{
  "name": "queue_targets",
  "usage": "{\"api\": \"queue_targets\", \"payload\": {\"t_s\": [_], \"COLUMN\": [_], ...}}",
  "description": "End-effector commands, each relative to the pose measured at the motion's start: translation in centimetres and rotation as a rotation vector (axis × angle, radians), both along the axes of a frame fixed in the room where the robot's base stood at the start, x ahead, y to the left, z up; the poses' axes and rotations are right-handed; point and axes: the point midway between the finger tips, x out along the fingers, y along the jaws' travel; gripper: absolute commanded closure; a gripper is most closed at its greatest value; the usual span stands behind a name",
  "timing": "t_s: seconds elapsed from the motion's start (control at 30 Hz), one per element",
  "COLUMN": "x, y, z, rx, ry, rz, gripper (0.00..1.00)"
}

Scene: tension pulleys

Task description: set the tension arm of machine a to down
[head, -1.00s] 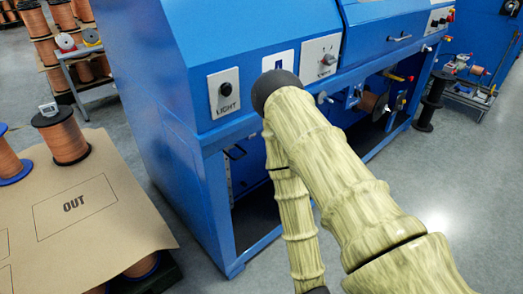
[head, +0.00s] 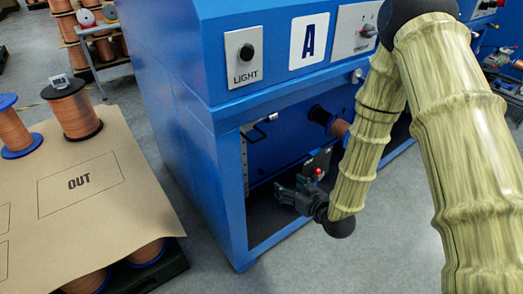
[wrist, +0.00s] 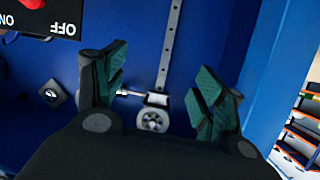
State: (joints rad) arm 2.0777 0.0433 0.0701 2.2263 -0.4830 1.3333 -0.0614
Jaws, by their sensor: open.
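Machine A is the blue cabinet marked with a large A (head: 309,40) in the head view. My gripper (head: 280,190) is inside its open lower bay, pointing left. The wrist view looks upside down, as the OFF lettering is inverted. There my gripper (wrist: 160,72) is open and empty, with a green-padded finger on each side. Between and beyond the fingers are a slotted metal strip (wrist: 170,50), a pale pulley wheel (wrist: 152,120) and a thin rod (wrist: 130,93). They appear apart from the fingers. I cannot tell which part is the tension arm or its setting.
A dark ON/OFF box (wrist: 50,17) with a red knob is close to the left finger in the wrist view. The bay's blue front post (head: 231,190) stands left of my gripper. A table with copper spools (head: 75,112) is at the left.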

Motion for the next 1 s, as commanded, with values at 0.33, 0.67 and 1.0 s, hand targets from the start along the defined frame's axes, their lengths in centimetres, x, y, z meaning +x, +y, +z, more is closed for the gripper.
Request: {"api": "queue_targets", "payload": {"t_s": [0.33,0.67,1.0], "x": [5.0,8.2,12.2], "y": [3.4,5.7,8.6], "z": [8.9,8.9,8.8], "rx": [0.106,0.105,0.106], "ry": [-0.322,-0.326,-0.324], "rz": [0.116,0.118,0.116], "gripper": [0.3,0.3,0.3]}}
